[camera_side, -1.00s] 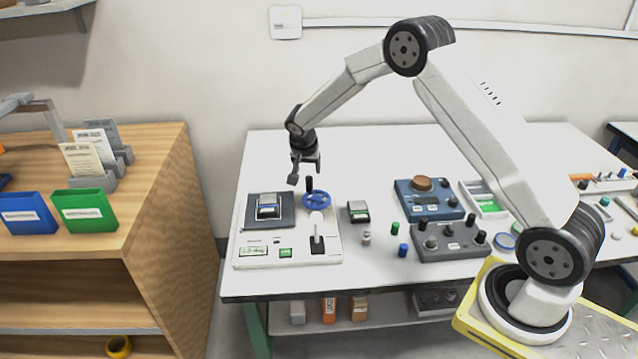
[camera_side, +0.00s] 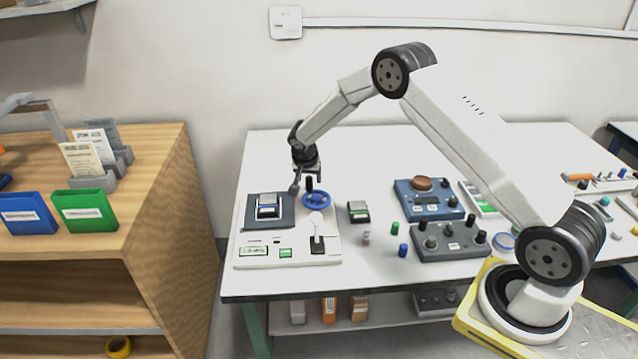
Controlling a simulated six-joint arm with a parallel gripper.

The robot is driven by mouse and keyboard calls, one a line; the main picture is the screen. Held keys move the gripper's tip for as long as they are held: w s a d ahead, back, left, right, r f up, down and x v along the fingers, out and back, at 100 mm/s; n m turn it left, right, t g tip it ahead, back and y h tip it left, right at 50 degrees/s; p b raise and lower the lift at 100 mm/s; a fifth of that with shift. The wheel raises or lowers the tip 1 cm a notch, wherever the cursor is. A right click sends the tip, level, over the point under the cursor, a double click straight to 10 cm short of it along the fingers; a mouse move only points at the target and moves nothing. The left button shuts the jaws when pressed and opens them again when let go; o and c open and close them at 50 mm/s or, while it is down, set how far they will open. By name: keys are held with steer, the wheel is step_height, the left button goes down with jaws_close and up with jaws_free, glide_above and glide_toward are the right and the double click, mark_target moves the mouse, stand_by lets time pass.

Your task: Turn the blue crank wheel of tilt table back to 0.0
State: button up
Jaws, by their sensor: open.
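The tilt table (camera_side: 248,246) is a white base plate at the left of the white work table. The blue crank wheel (camera_side: 321,201) lies flat on its back right part, with a dark upright handle (camera_side: 309,184) at its rim.
A lever (camera_side: 317,230) stands on the tilt table in front of the wheel. To the right are a small dark block (camera_side: 358,211), green and blue cylinders (camera_side: 402,250), a blue scale (camera_side: 428,206) and a dark knob box (camera_side: 450,242). The table behind the wheel is clear.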

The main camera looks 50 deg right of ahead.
steer(key=shift+x, duration=1.4)
jaws_close()
